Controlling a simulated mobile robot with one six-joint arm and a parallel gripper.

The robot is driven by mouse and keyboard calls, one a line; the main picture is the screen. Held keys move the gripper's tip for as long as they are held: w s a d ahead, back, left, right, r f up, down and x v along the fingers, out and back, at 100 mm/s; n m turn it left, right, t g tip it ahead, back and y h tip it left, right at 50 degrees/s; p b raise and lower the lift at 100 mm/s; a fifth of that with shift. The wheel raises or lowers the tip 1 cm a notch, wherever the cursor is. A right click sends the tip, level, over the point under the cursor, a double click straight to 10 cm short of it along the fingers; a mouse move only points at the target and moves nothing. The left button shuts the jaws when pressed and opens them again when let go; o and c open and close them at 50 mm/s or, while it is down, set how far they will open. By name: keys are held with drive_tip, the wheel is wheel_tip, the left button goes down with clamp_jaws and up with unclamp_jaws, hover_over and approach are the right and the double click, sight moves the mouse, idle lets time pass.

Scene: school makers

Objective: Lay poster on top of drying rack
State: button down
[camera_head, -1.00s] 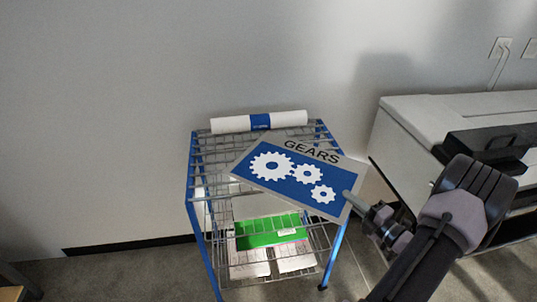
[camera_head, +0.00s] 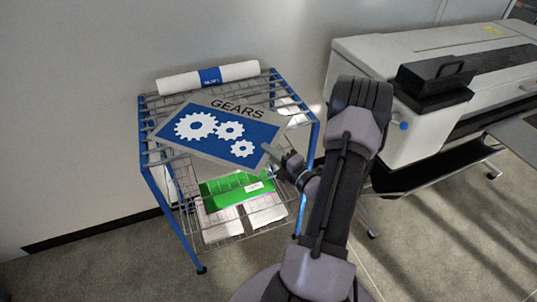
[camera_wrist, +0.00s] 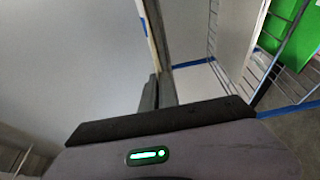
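The poster (camera_head: 215,133) is a flat grey-edged sheet with "GEARS" and white gears on blue. It is over the top of the blue-framed wire drying rack (camera_head: 172,219). I cannot tell whether its underside touches the top wires. My gripper (camera_head: 269,154) is shut on the poster's near right edge, at the rack's front right. In the wrist view, the gripper fingers (camera_wrist: 158,92) pinch the poster, which shows edge-on as a thin strip (camera_wrist: 154,35). The rack's wires and blue bars show at the right there.
A white roll with a blue band (camera_head: 208,76) lies along the back of the rack top. A green item (camera_head: 232,192) and pale sheets (camera_head: 222,225) are on a lower shelf. A large white printer (camera_head: 370,60) stands to the right. The wall is behind the rack.

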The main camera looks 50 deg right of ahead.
drive_tip(key=shift+r, duration=0.15)
drive_tip(key=c, duration=1.7)
unclamp_jaws()
drive_tip(key=shift+f, duration=0.2)
